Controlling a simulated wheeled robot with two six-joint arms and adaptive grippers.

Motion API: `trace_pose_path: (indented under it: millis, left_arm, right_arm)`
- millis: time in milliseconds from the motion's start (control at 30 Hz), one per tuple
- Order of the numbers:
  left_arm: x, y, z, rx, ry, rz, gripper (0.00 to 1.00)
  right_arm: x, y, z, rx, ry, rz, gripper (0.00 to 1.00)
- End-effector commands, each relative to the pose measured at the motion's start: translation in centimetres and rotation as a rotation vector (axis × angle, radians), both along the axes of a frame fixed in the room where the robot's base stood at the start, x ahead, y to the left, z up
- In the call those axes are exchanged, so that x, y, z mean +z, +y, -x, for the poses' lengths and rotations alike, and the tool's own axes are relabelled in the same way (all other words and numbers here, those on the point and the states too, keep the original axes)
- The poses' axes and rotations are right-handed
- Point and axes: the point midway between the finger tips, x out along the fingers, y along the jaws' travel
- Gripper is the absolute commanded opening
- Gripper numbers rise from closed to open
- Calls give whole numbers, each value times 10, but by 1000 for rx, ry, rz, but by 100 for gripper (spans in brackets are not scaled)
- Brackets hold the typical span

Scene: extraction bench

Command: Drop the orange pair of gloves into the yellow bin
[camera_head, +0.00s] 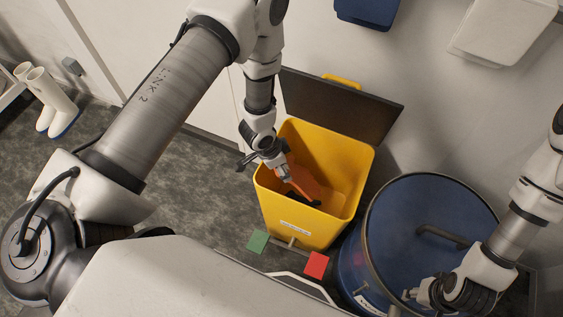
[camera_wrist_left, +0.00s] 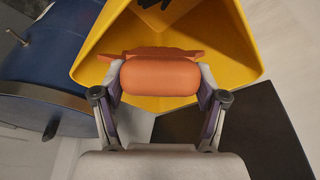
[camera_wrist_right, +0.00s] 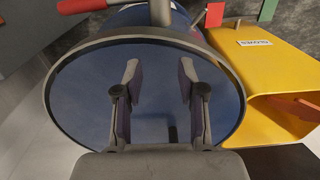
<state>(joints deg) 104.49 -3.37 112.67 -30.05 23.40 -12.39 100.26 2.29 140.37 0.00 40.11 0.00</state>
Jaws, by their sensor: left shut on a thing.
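The orange pair of gloves (camera_wrist_left: 160,76) is pinched between the fingers of my left gripper (camera_wrist_left: 158,90) in the left wrist view. In the head view, the gloves (camera_head: 308,184) and my left gripper (camera_head: 283,172) are over the mouth of the open yellow bin (camera_head: 285,228); I cannot tell how far inside they hang. Something black (camera_wrist_left: 150,3), perhaps another glove, shows inside the bin. My right gripper (camera_wrist_right: 160,75) is open and empty over the blue drum's lid; it also shows in the head view (camera_head: 412,296).
The blue drum (camera_head: 400,215) with a lid handle stands right of the bin. The bin's dark lid (camera_head: 340,105) is tilted open against the wall. A green plate (camera_head: 258,241) and a red plate (camera_head: 316,264) are at the bin's front. White boots (camera_head: 50,100) stand far left.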

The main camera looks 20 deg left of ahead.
Motion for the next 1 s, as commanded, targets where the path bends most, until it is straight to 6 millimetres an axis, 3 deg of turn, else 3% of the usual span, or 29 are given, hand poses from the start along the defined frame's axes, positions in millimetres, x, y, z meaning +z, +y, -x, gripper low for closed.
trace_pose_path:
  millis: [100, 367, 400, 467, 500, 833, 1000]
  left_arm:
    - [-12, 0, 0, 0, -1, 1, 36]
    - [-12, 0, 0, 0, -1, 1, 36]
    - [-12, 0, 0, 0, -1, 1, 76]
    - [-12, 0, 0, 0, -1, 1, 97]
    - [-12, 0, 0, 0, -1, 1, 100]
    - [-11, 0, 0, 0, 0, 0, 100]
    - [9, 4, 3, 1, -2, -1, 100]
  right_arm:
    - [-9, 0, 0, 0, 0, 0, 40]
    - [-9, 0, 0, 0, 0, 0, 40]
    - [-9, 0, 0, 0, 0, 0, 40]
    - [-9, 0, 0, 0, 0, 0, 40]
    - [-9, 0, 0, 0, 0, 0, 40]
    - [-9, 0, 0, 0, 0, 0, 40]
    - [-9, 0, 0, 0, 0, 0, 40]
